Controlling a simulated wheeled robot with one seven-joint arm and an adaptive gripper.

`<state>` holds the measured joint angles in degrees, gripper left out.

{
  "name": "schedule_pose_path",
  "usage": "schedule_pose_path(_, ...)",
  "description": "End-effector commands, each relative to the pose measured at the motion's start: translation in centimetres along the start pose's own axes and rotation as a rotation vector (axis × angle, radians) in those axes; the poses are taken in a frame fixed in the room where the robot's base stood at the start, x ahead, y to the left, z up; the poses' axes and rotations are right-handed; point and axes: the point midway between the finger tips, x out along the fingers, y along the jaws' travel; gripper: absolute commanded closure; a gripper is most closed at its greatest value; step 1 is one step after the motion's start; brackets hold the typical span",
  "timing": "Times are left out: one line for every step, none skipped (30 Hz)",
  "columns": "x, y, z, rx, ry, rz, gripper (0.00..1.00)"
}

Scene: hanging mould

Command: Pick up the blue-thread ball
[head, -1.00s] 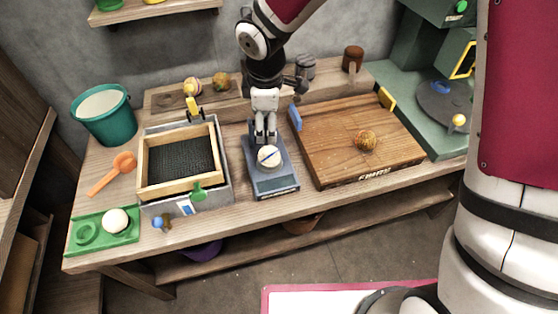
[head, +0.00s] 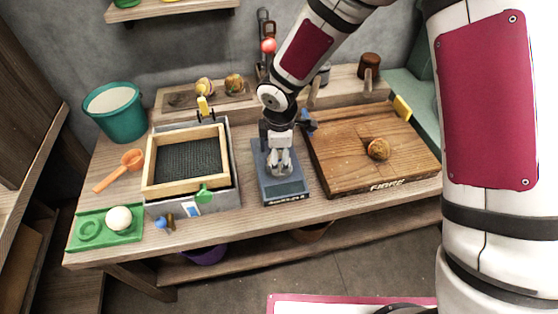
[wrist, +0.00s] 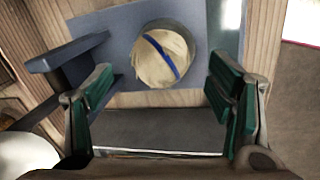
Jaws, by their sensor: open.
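The blue-thread ball (wrist: 160,68) is cream coloured with a blue band across it. In the wrist view it rests on the blue-grey scale (wrist: 118,25), between and slightly beyond the fingertips. My gripper (wrist: 160,92) is open, with a green-padded finger on each side and a gap to the ball on both sides. In the head view my gripper (head: 281,170) points down over the scale (head: 282,190) and largely hides the ball.
A wooden board (head: 350,172) with a brown ball (head: 378,149) lies right of the scale. A wood-framed mesh tray (head: 150,178) stands to the left. A green holder (head: 88,229) carries a white ball (head: 118,218). A teal bucket (head: 120,122) stands at the back left.

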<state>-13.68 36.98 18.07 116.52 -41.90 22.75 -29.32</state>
Motion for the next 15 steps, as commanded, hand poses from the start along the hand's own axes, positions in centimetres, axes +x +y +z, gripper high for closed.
schedule_pose_path(0.9,-0.1,0.1,0.000,-0.001,-0.004,0.25)
schedule_pose_path(1.4,-0.1,0.1,0.000,-0.002,-0.004,0.25)
schedule_pose_path(2.0,-0.1,0.1,-0.001,-0.001,-0.003,0.25)
schedule_pose_path(2.5,-0.1,0.1,-0.001,-0.001,-0.003,0.25)
schedule_pose_path(2.9,-0.2,0.1,-0.001,-0.001,-0.004,0.25)
schedule_pose_path(3.3,-0.1,0.1,0.000,-0.001,-0.002,0.25)
schedule_pose_path(3.5,-0.1,0.1,0.000,-0.001,-0.001,0.25)
schedule_pose_path(3.6,-0.1,0.1,0.000,-0.001,-0.001,0.25)
schedule_pose_path(3.7,-0.1,0.1,0.000,0.000,0.000,0.25)
schedule_pose_path(3.7,-0.1,0.1,0.000,0.000,0.000,0.25)
schedule_pose_path(3.7,-0.1,0.1,0.001,0.000,0.000,0.25)
schedule_pose_path(3.7,-0.1,0.1,0.001,0.000,0.000,0.25)
schedule_pose_path(3.6,-0.1,0.1,0.001,0.000,0.000,0.25)
schedule_pose_path(3.6,-0.1,0.1,0.001,0.000,0.000,0.25)
schedule_pose_path(3.6,-0.1,0.1,0.001,0.000,0.000,0.32)
